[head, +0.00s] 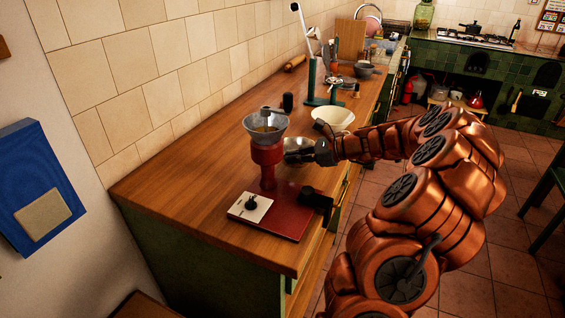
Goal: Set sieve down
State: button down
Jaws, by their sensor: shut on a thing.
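My copper-coloured arm reaches in from the right over the wooden counter. My gripper (314,154) is shut at the right of a red machine. A round, shiny metal piece (297,144), which looks like the sieve, sits at the fingertips, and my gripper appears to be shut on it. The fingers hide part of it. It is close beside the machine's red neck; I cannot tell whether they touch, or whether the sieve is clear of the counter.
The red machine (267,172) carries a grey funnel and has a red base with a white dial panel. A cream bowl (334,116) and a dark green stand (312,84) are behind. Bare counter (178,186) lies left of the machine. The tiled wall bounds the counter's left side.

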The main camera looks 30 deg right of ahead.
jog(key=shift+w+a, duration=0.85)
jog(key=shift+w, duration=0.3)
jog(key=shift+w+a+f+p, duration=0.15)
jog(key=shift+f+p, duration=0.05)
jog(key=shift+f, duration=0.4)
jog(key=shift+w+a+f+p, duration=0.1)
jog(key=shift+w+f+p, duration=0.1)
jog(key=shift+f, duration=0.95)
jog(key=c, duration=1.3)
grip_release()
jog(key=b+v, duration=0.1)
jog(key=v, duration=1.1)
jog(key=shift+s, duration=0.1)
